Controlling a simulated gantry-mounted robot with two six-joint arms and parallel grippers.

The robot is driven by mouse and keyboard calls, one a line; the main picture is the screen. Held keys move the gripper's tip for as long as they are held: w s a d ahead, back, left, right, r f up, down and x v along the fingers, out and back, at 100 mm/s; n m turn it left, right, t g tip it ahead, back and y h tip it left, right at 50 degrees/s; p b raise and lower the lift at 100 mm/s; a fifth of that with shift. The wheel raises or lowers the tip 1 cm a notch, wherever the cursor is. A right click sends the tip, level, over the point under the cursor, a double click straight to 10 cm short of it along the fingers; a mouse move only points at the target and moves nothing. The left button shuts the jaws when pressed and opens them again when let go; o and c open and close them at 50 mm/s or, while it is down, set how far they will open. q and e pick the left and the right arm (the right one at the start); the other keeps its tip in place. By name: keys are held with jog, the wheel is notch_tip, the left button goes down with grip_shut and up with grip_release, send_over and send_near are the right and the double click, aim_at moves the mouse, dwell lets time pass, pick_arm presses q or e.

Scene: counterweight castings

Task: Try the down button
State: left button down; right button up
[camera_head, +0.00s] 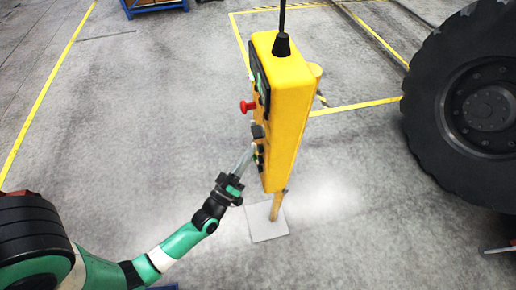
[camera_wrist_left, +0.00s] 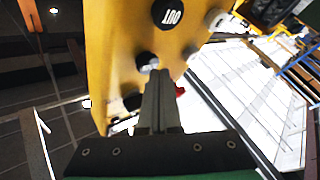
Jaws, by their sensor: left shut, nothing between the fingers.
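The yellow control box (camera_head: 289,105) hangs upright on a post, with its buttons on the left face. My left gripper (camera_head: 251,149) is shut and empty, its fingertips at the lower part of that face. In the left wrist view the closed fingers (camera_wrist_left: 160,75) point at the yellow panel (camera_wrist_left: 115,50), close by a dark button with a pale part (camera_wrist_left: 146,59). Whether they touch it I cannot tell. A black button with white lettering, apparently "OUT" (camera_wrist_left: 168,13), is above it. I cannot read which button is down. My right gripper is not in view.
A red mushroom knob (camera_head: 247,106) sticks out from the box's left face above my gripper. The post stands on a pale base plate (camera_head: 268,222). A large black tyre (camera_head: 430,95) is at the right. The grey floor left of the box is clear.

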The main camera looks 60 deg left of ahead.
pick_arm(q)
jog(key=shift+s+a, duration=0.1)
jog(key=shift+s, duration=0.3)
jog(key=s+b, duration=0.1)
jog(key=s, duration=0.1)
jog(key=s+a+b, duration=0.1)
jog(key=s+b, duration=0.1)
jog(key=s, duration=0.1)
jog(key=shift+a, duration=0.15)
jog(key=shift+w, duration=0.1)
dwell(0.9)
